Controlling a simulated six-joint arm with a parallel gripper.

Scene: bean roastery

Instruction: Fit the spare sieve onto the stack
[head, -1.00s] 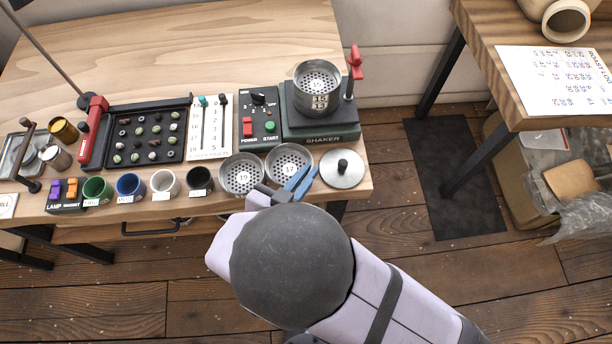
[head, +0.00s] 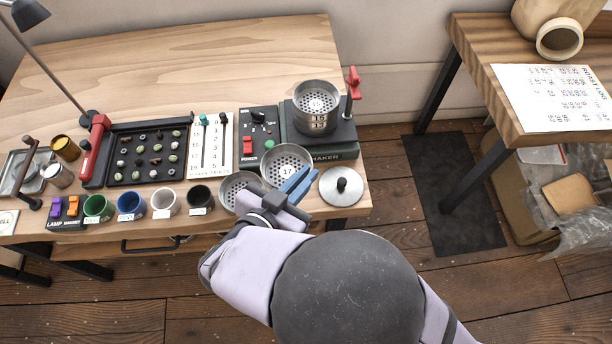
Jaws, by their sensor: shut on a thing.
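The spare sieve marked 17 (head: 284,158) is a round metal sieve with a perforated floor. My gripper (head: 298,180) has blue fingertips and is shut on the near right side of its rim. The sieve looks raised above the bench and hides part of the black switch panel and the shaker's front left corner. The sieve stack (head: 316,122) stands on the dark shaker (head: 335,142), open at the top, behind and right of the held sieve. A second loose sieve (head: 231,189) sits on the bench to the left, partly hidden by my gripper.
A round lid with a black knob (head: 342,186) lies right of my gripper near the bench edge. A red-handled clamp (head: 353,84) stands beside the stack. Several coloured cups (head: 163,202) line the front edge. A bean tray (head: 148,153) lies left. The back of the bench (head: 200,65) is clear.

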